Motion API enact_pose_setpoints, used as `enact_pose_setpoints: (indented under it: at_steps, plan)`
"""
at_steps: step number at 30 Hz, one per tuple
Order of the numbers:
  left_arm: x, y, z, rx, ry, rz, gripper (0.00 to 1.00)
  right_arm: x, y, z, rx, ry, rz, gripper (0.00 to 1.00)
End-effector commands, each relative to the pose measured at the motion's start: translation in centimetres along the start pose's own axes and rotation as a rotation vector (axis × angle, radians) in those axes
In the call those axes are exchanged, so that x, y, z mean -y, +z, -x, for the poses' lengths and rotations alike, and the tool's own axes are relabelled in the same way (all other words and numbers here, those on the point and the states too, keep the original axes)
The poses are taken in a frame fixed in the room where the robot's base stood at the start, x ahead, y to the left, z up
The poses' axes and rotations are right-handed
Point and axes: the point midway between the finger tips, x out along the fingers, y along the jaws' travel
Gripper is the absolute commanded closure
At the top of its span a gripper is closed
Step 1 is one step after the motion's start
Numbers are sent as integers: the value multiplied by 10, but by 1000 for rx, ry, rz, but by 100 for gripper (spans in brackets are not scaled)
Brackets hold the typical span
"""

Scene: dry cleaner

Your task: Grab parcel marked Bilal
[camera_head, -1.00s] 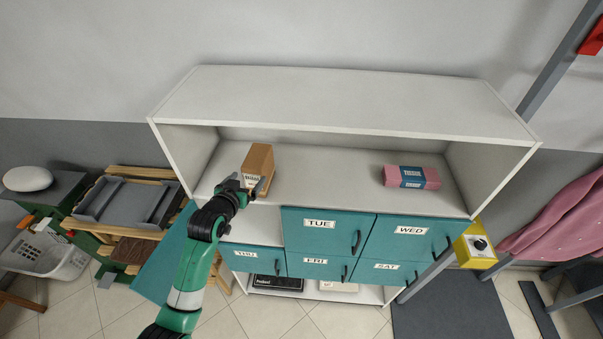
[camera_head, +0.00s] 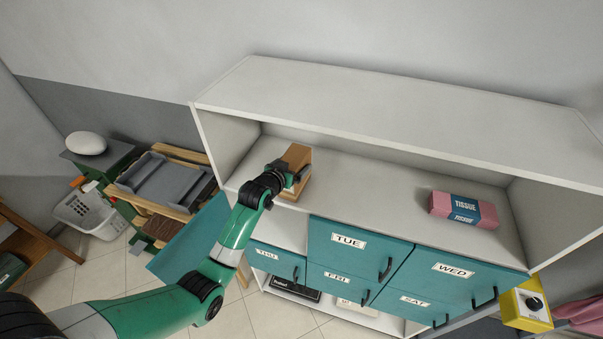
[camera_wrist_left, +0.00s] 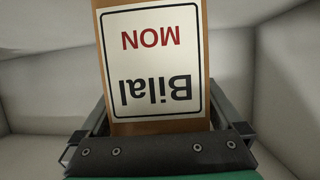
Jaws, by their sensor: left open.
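The brown parcel (camera_head: 297,158) stands on the open upper shelf of the white cabinet, toward its left end. In the left wrist view the parcel (camera_wrist_left: 203,60) fills the middle, and its white label (camera_wrist_left: 152,62) reads "Bilal" and "MON", upside down. My left gripper (camera_head: 290,177) is at the parcel's front face. In the left wrist view its open fingers (camera_wrist_left: 165,115) lie on either side of the parcel; I cannot tell whether they touch it. My right gripper is not in view.
A pink tissue pack (camera_head: 463,208) lies on the right part of the same shelf. Teal doors marked TUE (camera_head: 349,241), WED and other days are below; one teal door (camera_head: 190,243) hangs open at left. The cabinet's top board (camera_head: 400,118) overhangs the shelf.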

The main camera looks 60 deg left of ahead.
Motion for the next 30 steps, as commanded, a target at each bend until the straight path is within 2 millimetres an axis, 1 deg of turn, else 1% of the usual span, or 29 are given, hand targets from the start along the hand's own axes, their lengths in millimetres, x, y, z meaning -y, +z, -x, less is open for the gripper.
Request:
enact_pose_setpoints:
  at_steps: [1,6,7,11,12,14,15,17,18,20,21,23,30]
  plan:
    - [1,3,-2,1,-1,1,0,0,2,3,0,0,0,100]
    - [1,1,-1,1,-1,1,0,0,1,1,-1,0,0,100]
    - [1,0,-1,1,-1,1,4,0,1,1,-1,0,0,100]
    - [1,0,-1,1,-1,1,27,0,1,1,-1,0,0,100]
    - [1,0,-1,1,-1,1,34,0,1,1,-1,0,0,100]
    - [1,0,-1,1,-1,1,45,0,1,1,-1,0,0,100]
    - [1,0,-1,1,-1,1,52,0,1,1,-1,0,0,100]
    - [1,0,-1,0,-1,1,63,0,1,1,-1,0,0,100]
    - [1,0,-1,0,-1,1,70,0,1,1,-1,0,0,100]
    - [1,0,-1,0,-1,2,81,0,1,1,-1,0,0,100]
    - [1,0,-1,0,-1,2,88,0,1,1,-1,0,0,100]
    - [1,0,-1,0,-1,2,98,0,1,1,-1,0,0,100]
    - [1,-2,0,-3,-1,1,98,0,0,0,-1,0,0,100]
